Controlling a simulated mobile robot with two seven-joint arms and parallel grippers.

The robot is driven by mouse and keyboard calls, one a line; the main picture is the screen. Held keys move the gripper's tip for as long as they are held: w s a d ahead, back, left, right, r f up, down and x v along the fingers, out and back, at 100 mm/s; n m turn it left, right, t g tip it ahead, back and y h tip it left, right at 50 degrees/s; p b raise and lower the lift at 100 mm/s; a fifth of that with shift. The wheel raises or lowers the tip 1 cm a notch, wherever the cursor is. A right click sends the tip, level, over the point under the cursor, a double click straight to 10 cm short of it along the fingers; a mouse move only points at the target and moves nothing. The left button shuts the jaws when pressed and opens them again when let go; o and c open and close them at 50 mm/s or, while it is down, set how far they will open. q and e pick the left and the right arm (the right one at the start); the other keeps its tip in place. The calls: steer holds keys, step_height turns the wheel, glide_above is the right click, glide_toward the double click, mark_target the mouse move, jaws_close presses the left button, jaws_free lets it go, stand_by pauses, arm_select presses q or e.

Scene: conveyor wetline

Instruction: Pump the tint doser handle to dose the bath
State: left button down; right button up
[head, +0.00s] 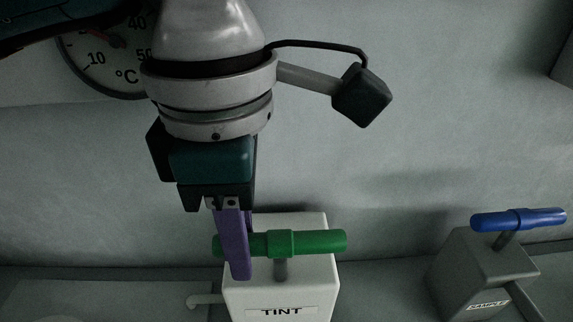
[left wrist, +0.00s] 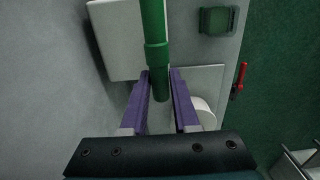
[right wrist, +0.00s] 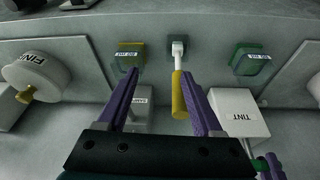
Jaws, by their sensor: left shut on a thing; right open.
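The tint doser is a white box (head: 281,285) labelled TINT with a green T-handle (head: 310,242) on a grey stem. My left gripper (head: 236,272) comes from above and is shut on the left end of the green handle. In the left wrist view the green bar (left wrist: 155,55) runs between the purple fingers (left wrist: 160,78). The right wrist view shows the TINT box (right wrist: 238,112) and part of its handle at lower right. My right gripper (right wrist: 161,75) is open, with a yellow-handled lever (right wrist: 179,95) showing between its fingers; contact cannot be told.
A grey sample box (head: 475,270) with a blue T-handle (head: 520,219) stands to the right. A round °C dial (head: 95,55) is on the wall behind my left arm. The right wrist view shows a yellow block (right wrist: 130,55), a green block (right wrist: 251,60) and a white drum (right wrist: 38,78).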

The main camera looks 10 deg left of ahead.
arm_select(q)
steer(key=shift+r+p, duration=1.6)
steer(key=shift+r, duration=0.75)
step_height(320, 180, down, 5)
steer(key=b, duration=0.4)
steer(key=shift+r+b, duration=0.15)
steer(key=shift+b, duration=0.15)
steer(key=c, duration=1.1)
jaws_free()
steer(key=shift+o, duration=2.1)
steer(key=shift+r, duration=0.1)
step_height(320, 180, up, 7)
steer(key=p, duration=0.5)
